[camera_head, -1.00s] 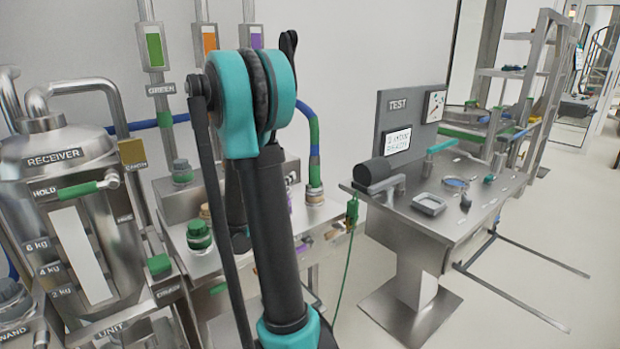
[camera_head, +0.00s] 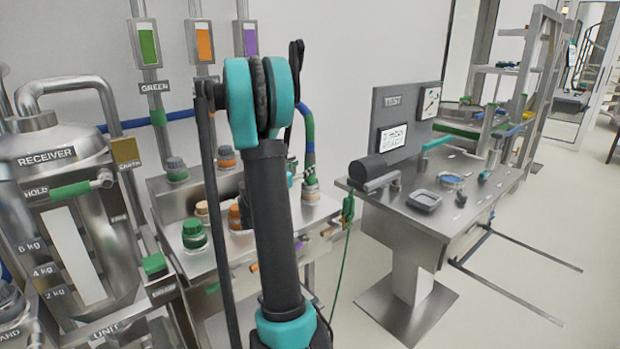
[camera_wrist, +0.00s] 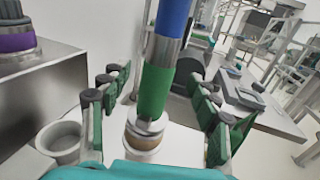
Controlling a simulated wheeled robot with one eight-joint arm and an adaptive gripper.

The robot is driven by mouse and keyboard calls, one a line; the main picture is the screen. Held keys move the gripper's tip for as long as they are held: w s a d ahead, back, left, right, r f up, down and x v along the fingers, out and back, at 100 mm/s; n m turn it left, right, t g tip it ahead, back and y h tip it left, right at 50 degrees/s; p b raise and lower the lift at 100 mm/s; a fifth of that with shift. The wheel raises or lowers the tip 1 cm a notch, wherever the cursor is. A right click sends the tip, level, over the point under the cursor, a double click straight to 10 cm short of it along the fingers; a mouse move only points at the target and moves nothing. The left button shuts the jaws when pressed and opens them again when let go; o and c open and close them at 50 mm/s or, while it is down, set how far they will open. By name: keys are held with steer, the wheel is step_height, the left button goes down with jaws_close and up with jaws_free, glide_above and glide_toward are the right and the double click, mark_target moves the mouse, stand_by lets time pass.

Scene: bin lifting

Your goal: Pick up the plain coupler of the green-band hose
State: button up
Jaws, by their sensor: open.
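The green-band hose shows in the wrist view as a blue hose (camera_wrist: 173,18) with a green band (camera_wrist: 156,88). Its metal coupler (camera_wrist: 147,128) is below the band, over a tan ring. In the head view the same green band (camera_head: 309,160) is right of my arm, with the coupler (camera_head: 311,190) at the bench's right end. My gripper (camera_wrist: 157,95) is open, with green-padded fingers on the left and right of the hose around the band and coupler. I see gaps on both sides. In the head view my arm hides most of the gripper.
A purple-banded fitting (camera_wrist: 17,40) stands on a metal block at the wrist view's left. A pale cup (camera_wrist: 62,140) is near the left finger. Green (camera_head: 194,234) and orange caps stand on the bench. The test table (camera_head: 440,215) is to the right, beyond a floor gap.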

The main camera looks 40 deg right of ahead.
mark_target(307, 167)
steer(key=x, duration=0.3)
steer(key=f+x, duration=0.1)
steer(key=x, duration=0.1)
steer(key=shift+w+d, duration=0.1)
jaws_close()
stand_by(0.3)
